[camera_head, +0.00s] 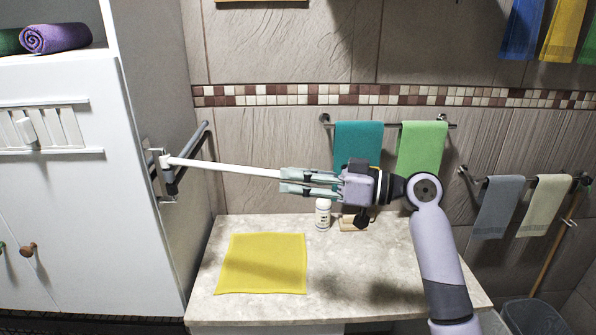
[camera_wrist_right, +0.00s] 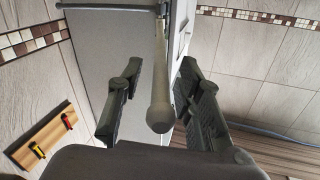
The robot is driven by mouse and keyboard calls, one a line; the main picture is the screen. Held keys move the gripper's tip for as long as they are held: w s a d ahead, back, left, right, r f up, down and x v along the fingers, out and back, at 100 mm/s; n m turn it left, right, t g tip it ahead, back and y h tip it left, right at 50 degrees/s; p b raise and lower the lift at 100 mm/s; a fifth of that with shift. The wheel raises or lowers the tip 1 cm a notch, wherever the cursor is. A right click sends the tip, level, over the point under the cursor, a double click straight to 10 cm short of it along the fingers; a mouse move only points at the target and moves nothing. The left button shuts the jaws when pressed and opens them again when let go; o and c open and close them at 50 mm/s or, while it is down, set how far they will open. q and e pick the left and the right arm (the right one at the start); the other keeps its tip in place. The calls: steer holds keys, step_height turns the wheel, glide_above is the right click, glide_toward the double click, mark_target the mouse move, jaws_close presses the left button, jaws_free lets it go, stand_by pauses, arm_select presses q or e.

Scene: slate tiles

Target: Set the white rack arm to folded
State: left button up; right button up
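The white rack arm (camera_head: 225,167) sticks out to the right from a bracket (camera_head: 166,175) on the side of the white cabinet, nearly level. My right gripper (camera_head: 283,180) is at its free end, and its fingers hide the tip in the head view. In the right wrist view the arm's rounded tip (camera_wrist_right: 161,112) lies between the two fingers of the gripper (camera_wrist_right: 163,95). A gap shows on each side of it, so the gripper is open around the arm. A dark grey rack arm (camera_head: 192,142) sits at the same bracket, angled back toward the wall. My left gripper is not in view.
The white cabinet (camera_head: 75,200) stands at the left. Below the arm is a stone counter (camera_head: 340,290) with a yellow cloth (camera_head: 263,263), a white bottle (camera_head: 323,214) and a wooden brush (camera_head: 352,223). Teal (camera_head: 358,143) and green (camera_head: 421,148) towels hang behind my right gripper.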

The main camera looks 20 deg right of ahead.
steer(key=shift+c, duration=0.6)
jaws_close()
stand_by(0.4)
